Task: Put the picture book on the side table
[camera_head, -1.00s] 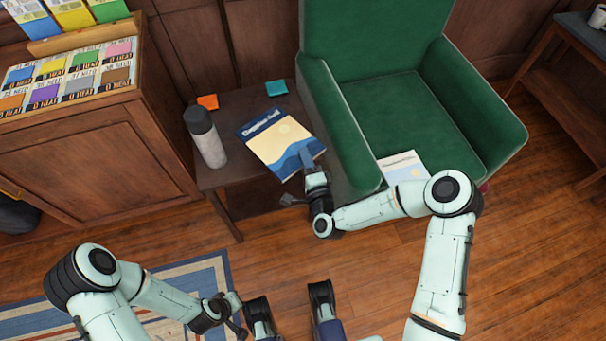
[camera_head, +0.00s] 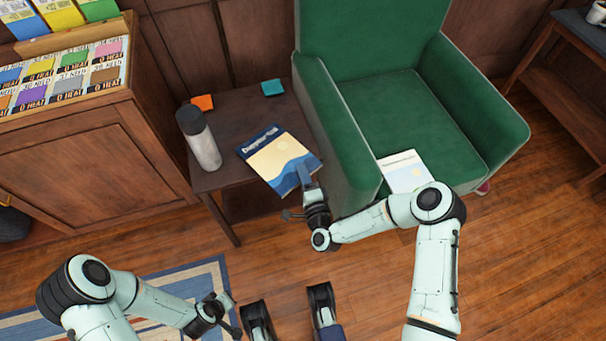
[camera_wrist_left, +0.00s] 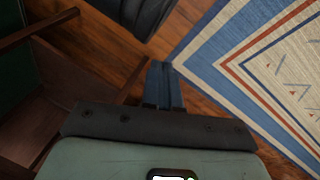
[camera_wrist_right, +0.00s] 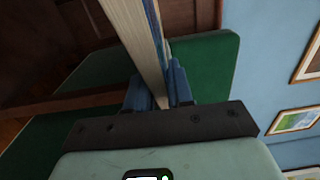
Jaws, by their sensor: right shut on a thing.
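The picture book (camera_head: 277,160) has a blue and cream cover with a pale sun. It appears over the right front part of the dark side table (camera_head: 236,117), cover facing up. My right gripper (camera_head: 305,178) is shut on its near right edge; the right wrist view shows its pages (camera_wrist_right: 140,40) between the fingers (camera_wrist_right: 158,88). I cannot tell whether the book touches the tabletop. My left gripper (camera_head: 232,318) is low and empty, away from the table; its fingers (camera_wrist_left: 163,85) are together in the left wrist view.
A grey bottle (camera_head: 203,146) stands at the table's left. Orange (camera_head: 202,102) and teal (camera_head: 272,87) notes lie at its back. A green armchair (camera_head: 410,110) adjoins on the right, with a pale book (camera_head: 404,170) on its seat. A wooden display cabinet (camera_head: 90,150) stands left.

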